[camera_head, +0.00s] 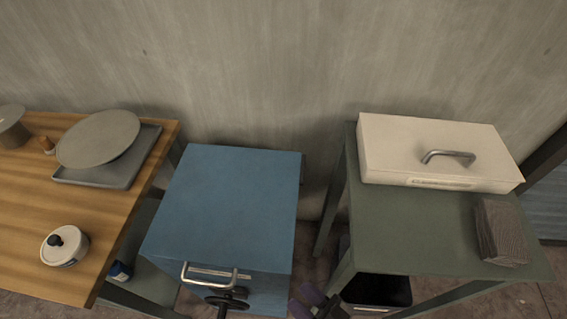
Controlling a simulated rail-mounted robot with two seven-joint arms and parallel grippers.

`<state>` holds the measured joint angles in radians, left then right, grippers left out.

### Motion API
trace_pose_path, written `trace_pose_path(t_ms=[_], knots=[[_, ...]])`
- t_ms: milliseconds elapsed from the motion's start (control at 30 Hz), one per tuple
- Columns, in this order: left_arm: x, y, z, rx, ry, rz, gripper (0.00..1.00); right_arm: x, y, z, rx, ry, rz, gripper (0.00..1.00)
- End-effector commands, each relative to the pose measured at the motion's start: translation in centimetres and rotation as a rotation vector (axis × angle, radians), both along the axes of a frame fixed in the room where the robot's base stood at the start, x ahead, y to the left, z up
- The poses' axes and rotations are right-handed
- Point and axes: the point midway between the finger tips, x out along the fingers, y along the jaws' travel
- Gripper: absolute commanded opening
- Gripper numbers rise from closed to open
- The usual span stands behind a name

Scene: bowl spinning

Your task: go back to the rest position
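My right gripper (318,303) shows as purple and dark parts at the bottom edge, between the blue cabinet and the green table. It is cut off and too small to tell whether it is open or shut. A black jointed shape (228,298) shows just below the metal handle (215,275) of the blue cabinet. I cannot tell for sure whether it is my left gripper. No object shows in either hand. A large grey round dish (98,139) rests tilted on a dark grey tray (110,178) on the wooden table, away from both.
The wooden table (30,200) also holds a white lidded pot (68,250), a small brown bottle and a grey container. The blue cabinet (225,195) has a clear top. The green table (400,235) carries a white box (420,150) with a metal handle and a grey-brown block (500,232).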

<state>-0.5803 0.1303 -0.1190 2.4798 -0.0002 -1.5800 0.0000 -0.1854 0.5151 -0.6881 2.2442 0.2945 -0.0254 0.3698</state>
Motion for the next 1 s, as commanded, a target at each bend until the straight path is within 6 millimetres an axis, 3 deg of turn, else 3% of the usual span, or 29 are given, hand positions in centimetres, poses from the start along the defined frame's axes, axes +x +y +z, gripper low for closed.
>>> trace_pose_path(t_ms=[33, 167, 333, 567, 800, 1000], knots=[[0.0, -0.2, 2.3, -0.005, 0.0, 0.002, 0.48, 0.4, -0.3, 1.6, -0.072, 0.039, -0.044, 0.38], [0.0, -0.4, 5.1, -0.014, -0.001, 0.006, 0.48, 1.0, -2.2, 1.7, -0.291, 0.162, -0.15, 0.38], [0.0, -0.4, 8.2, -0.016, -0.001, 0.009, 0.48, 0.3, -6.3, 1.2, -0.553, 0.368, -0.26, 0.38], [0.0, -0.4, 11.8, -0.014, -0.001, 0.008, 0.48, -3.8, -12.4, 0.8, -0.833, 0.691, -0.343, 0.38], [0.0, -0.3, 14.9, -0.01, 0.0, 0.005, 0.48, -10.3, -17.5, 1.8, -1.03, 1.034, -0.361, 0.38], [0.0, -0.1, 19.6, -0.003, 0.002, 0.001, 0.48, -10.3, -17.6, 6.6, -1.038, 1.038, -0.358, 0.38]])
